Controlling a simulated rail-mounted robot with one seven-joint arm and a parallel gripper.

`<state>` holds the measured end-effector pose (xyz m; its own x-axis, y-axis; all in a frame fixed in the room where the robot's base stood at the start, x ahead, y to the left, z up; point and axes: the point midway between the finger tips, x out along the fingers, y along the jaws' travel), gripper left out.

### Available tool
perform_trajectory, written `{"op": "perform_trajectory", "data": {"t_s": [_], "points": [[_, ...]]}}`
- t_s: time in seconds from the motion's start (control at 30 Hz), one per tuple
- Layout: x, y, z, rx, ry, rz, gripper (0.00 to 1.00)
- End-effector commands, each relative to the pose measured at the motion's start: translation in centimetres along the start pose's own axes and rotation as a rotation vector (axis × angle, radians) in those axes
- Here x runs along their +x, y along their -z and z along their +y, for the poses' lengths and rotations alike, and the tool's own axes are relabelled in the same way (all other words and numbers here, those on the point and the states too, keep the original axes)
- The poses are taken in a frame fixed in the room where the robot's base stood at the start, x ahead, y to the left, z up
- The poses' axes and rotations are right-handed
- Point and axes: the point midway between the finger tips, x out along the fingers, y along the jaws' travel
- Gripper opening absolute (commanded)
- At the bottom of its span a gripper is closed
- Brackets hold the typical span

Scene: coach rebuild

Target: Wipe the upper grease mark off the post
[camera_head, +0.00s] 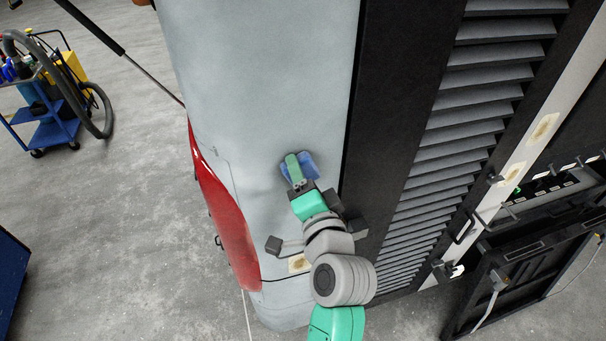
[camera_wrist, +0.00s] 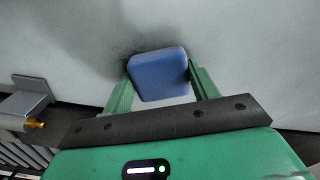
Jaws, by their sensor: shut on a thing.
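My gripper (camera_head: 299,171) is shut on a blue sponge or pad (camera_wrist: 159,73); in the wrist view it sits between the two green fingers. The pad (camera_head: 309,163) is at the pale grey post (camera_head: 265,75), near its right edge. Whether it presses on the surface I cannot tell for certain. A dark, blurry grease mark (camera_wrist: 122,50) shows on the post around the pad's upper and left edges in the wrist view. The pad hides part of it. No second dark grease mark can be made out; the arm covers part of the lower post.
A pale patch with a brown stain (camera_head: 299,263) shows low beside my arm. A grey bracket (camera_wrist: 34,95) juts out at left in the wrist view. Dark louvres (camera_head: 480,95) lie right of the post, a red panel (camera_head: 222,205) left. A blue trolley (camera_head: 45,115) stands far left.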

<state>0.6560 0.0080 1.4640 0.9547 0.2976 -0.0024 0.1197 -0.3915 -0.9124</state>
Motion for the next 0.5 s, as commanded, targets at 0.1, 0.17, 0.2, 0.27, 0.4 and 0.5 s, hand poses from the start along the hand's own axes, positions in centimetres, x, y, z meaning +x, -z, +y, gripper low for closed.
{"op": "perform_trajectory", "data": {"t_s": [0.1, 0.17, 0.2, 0.27, 0.4, 0.5], "points": [[0.0, -0.1, 0.1, 0.0, -0.001, -0.002, 0.41], [0.0, -0.2, 0.3, 0.0, -0.001, -0.002, 0.41], [0.0, -0.3, 0.6, 0.0, -0.001, -0.002, 0.41], [0.0, -0.6, 1.2, 0.0, -0.001, -0.002, 0.41], [-0.1, -1.2, 2.6, 0.0, 0.0, -0.001, 0.41], [-0.2, -1.4, 3.1, 0.0, 0.001, 0.0, 0.41]]}}
